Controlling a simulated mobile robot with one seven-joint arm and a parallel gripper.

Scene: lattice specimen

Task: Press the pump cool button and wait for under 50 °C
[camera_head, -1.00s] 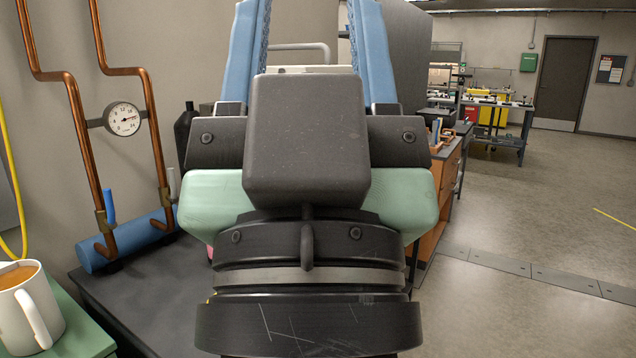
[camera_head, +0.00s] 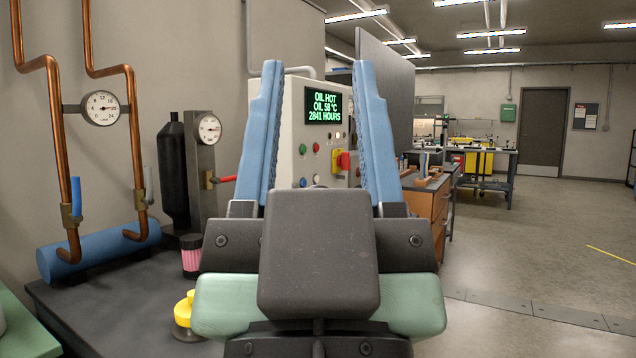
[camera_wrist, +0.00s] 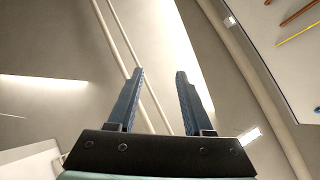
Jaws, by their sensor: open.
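The pump's pale control panel (camera_head: 292,112) stands ahead in the head view, partly hidden by my gripper. Its display (camera_head: 325,105) reads "OIL HOT, OIL 58 °C, 2841 HOURS" in green.
Copper pipes with a gauge (camera_head: 101,108), a blue cylinder (camera_head: 98,248) and a black bottle (camera_head: 174,170) stand at left. A second gauge post with a red lever (camera_head: 226,179) stands near the panel. A pink-banded jar (camera_head: 191,256) and yellow object (camera_head: 184,312) are close to my gripper.

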